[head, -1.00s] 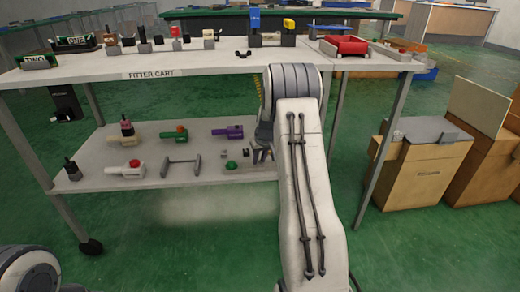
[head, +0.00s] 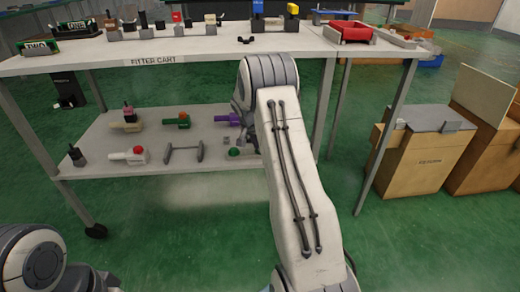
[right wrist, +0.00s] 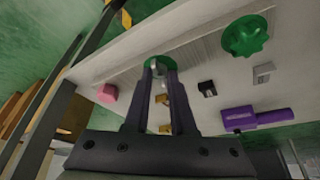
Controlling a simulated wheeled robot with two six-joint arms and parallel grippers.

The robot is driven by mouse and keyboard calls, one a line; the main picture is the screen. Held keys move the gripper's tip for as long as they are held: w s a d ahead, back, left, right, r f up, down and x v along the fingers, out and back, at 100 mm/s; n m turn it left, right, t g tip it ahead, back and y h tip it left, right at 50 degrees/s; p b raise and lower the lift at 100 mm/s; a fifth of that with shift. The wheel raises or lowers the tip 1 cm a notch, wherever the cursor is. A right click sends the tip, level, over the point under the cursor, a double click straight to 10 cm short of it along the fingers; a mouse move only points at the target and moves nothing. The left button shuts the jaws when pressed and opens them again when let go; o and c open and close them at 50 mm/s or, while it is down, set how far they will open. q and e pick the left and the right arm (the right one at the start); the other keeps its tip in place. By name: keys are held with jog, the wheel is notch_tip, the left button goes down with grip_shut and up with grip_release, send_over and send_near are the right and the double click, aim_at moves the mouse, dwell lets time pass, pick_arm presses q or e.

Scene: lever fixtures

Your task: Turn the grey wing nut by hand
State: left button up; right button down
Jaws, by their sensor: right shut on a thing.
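A small grey piece (right wrist: 159,70), which looks like the wing nut, sits between the fingertips of my right gripper (right wrist: 160,76) in the right wrist view. A green round part (right wrist: 155,60) shows just behind it, partly covered by the fingers. The gripper is shut on the grey piece at the lower shelf.
The lower shelf (head: 205,165) also holds a purple fixture (right wrist: 258,117), a green knob (right wrist: 246,36) and a pink piece (right wrist: 107,94) nearby. The cart's top (head: 200,58) is above, with a red tray (head: 348,32). Cardboard boxes (head: 424,165) stand right of the cart.

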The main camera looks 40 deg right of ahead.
jog(key=shift+m, duration=0.6)
jog(key=shift+g, duration=0.3)
jog(key=c, duration=0.8)
grip_release()
jog(key=shift+o, duration=0.2)
jog(key=shift+r, duration=0.1)
jog(key=p+v, duration=0.3)
jog(key=v, duration=0.7)
jog(key=shift+a+p, duration=0.15)
jog(key=shift+p, duration=0.25)
